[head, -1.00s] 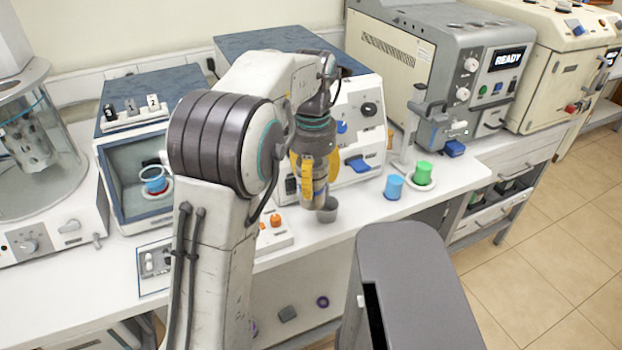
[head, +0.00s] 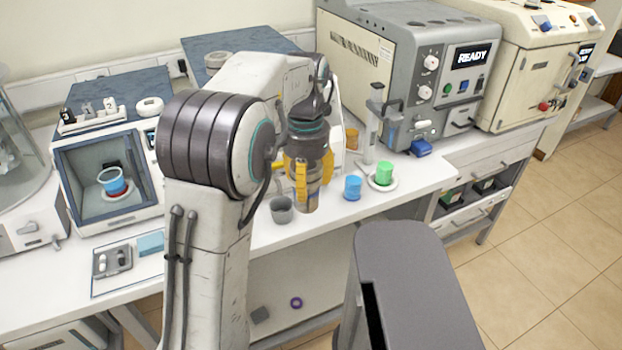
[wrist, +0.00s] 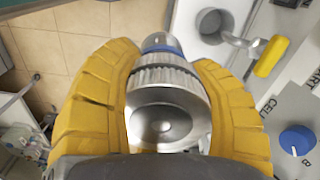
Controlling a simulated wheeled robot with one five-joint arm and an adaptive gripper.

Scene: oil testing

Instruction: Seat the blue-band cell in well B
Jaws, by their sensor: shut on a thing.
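My gripper (head: 308,178) is shut on the blue-band cell (head: 310,201), a metal cylinder, and holds it upright above the bench's front part. In the wrist view the cell (wrist: 165,95) sits between the yellow fingers (wrist: 163,110), with its blue band (wrist: 160,48) near the far end. A panel with a blue knob (wrist: 297,140) and the letters "CELL" and "B" shows at the right of the wrist view. Well B itself is not clearly visible; my arm hides much of that machine in the head view.
A grey cup (head: 282,210) stands left of the cell. A blue cup (head: 353,188) and a green cup (head: 384,174) on a white dish stand to its right. A yellow handle (wrist: 271,56) juts out near the cell. A grey machine (head: 425,75) reads READY.

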